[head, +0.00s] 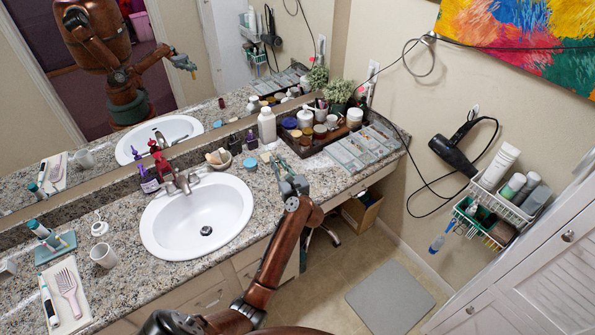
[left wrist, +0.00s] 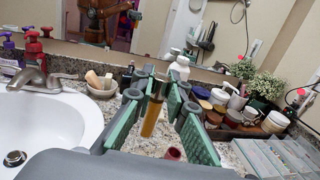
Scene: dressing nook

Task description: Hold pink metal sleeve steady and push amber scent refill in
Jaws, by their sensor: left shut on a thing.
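My left gripper (head: 287,182) is over the counter to the right of the sink. In the left wrist view its green-padded fingers (left wrist: 163,95) are shut on the amber scent refill (left wrist: 151,118), a slim amber tube with a dark upper end. A dark pink cylinder, the pink metal sleeve (left wrist: 172,154), shows low in that view, with its lower part hidden by my gripper body. The refill and the sleeve look apart. I cannot make out the sleeve clearly in the head view. My right gripper is not in view.
The sink (head: 196,222) lies left of my gripper. A wooden tray (head: 306,150) of jars and a clear divided organizer (head: 362,148) stand to the right. A small bowl (head: 218,160) and a white bottle (head: 266,125) are behind. The mirror runs along the back.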

